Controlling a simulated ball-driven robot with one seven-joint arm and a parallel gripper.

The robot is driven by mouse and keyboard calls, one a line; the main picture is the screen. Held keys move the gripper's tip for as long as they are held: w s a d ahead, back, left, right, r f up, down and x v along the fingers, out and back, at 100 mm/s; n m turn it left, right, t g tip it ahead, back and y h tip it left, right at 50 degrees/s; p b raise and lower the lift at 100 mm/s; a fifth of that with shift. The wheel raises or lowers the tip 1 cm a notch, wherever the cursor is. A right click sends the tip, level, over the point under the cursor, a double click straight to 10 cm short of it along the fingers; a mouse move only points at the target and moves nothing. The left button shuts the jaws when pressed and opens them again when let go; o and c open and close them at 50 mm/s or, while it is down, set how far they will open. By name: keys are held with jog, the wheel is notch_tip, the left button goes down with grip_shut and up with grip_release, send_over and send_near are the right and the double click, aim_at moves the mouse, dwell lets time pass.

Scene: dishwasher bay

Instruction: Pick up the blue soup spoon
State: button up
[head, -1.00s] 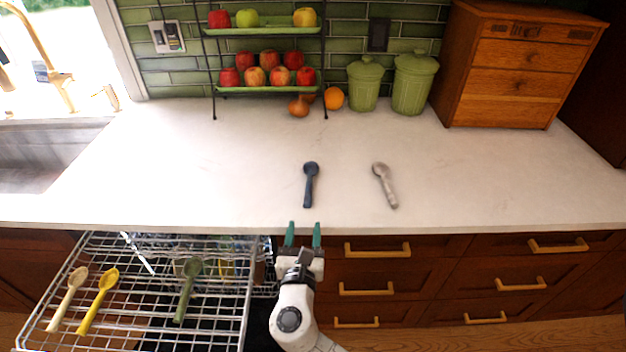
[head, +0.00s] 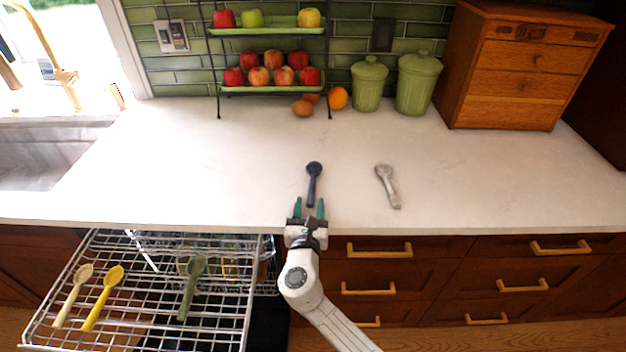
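The blue soup spoon (head: 313,182) lies on the white counter (head: 230,170), with its bowl toward the wall and its handle toward the front edge. My gripper (head: 309,208) is at the counter's front edge, its two green fingers apart and pointing at the spoon. The handle's end lies close to the fingertips, roughly in line with the gap between them. I cannot tell whether it is between them or how high the fingers are. Nothing is seen held.
A grey-beige spoon (head: 388,186) lies to the right. The pulled-out dishwasher rack (head: 150,310) at lower left holds a cream spoon (head: 73,295), a yellow spoon (head: 103,298) and a green spoon (head: 190,287). A fruit stand (head: 270,90), green canisters (head: 417,82) and a wooden box (head: 525,70) stand at the back.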

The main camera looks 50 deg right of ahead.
grip_shut()
dwell(0.4)
